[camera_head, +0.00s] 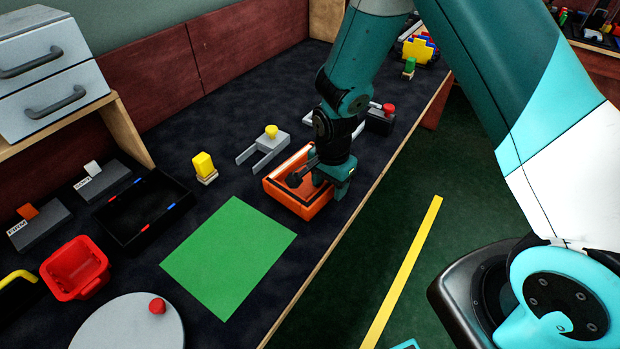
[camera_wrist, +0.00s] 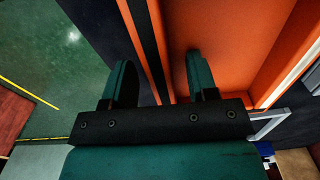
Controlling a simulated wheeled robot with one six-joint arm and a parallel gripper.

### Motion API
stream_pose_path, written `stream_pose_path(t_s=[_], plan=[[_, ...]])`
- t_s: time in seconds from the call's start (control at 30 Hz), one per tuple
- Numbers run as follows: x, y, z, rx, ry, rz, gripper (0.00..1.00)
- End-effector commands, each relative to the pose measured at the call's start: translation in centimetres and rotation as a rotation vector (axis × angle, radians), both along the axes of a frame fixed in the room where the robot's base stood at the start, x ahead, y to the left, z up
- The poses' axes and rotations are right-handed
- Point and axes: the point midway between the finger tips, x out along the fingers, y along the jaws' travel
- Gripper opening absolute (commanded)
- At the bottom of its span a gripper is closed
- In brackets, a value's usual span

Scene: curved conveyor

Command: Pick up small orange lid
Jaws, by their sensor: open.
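An orange open-topped, tray-like piece (camera_head: 302,205) with a dark band along its rim lies on the dark table near the front edge. It is the only large orange thing near my gripper; I cannot tell whether it is the lid itself. My gripper (camera_head: 332,183) points down at its right side and hides part of it. In the wrist view, my gripper (camera_wrist: 158,68) is open, with one finger outside the orange wall and the other over the orange inside (camera_wrist: 250,40). The wall with its black band runs between the fingers. Contact cannot be told.
A green mat (camera_head: 228,258) lies left of the orange piece. A grey fork-shaped piece with a yellow knob (camera_head: 271,132) and a yellow block (camera_head: 203,165) stand behind. A black tray (camera_head: 142,212) and red bin (camera_head: 76,268) are further left. The table edge is close on the right.

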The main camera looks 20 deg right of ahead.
Motion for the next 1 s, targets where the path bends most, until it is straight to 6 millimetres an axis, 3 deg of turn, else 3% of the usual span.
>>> stream_pose_path(t_s=[0.07, 0.3, 0.77, 0.87, 1.0], plan=[[0.0, 0.0, 0.0, 0.000, 0.000, 0.000, 0.53], [0.0, 0.0, 0.0, 0.000, 0.000, 0.000, 0.00], [0.1, 0.0, 1.2, 0.001, -0.003, 0.000, 0.00], [0.1, 0.0, 2.7, 0.001, -0.005, 0.000, 0.00], [0.1, 0.0, 6.5, 0.001, -0.008, 0.000, 0.00]])
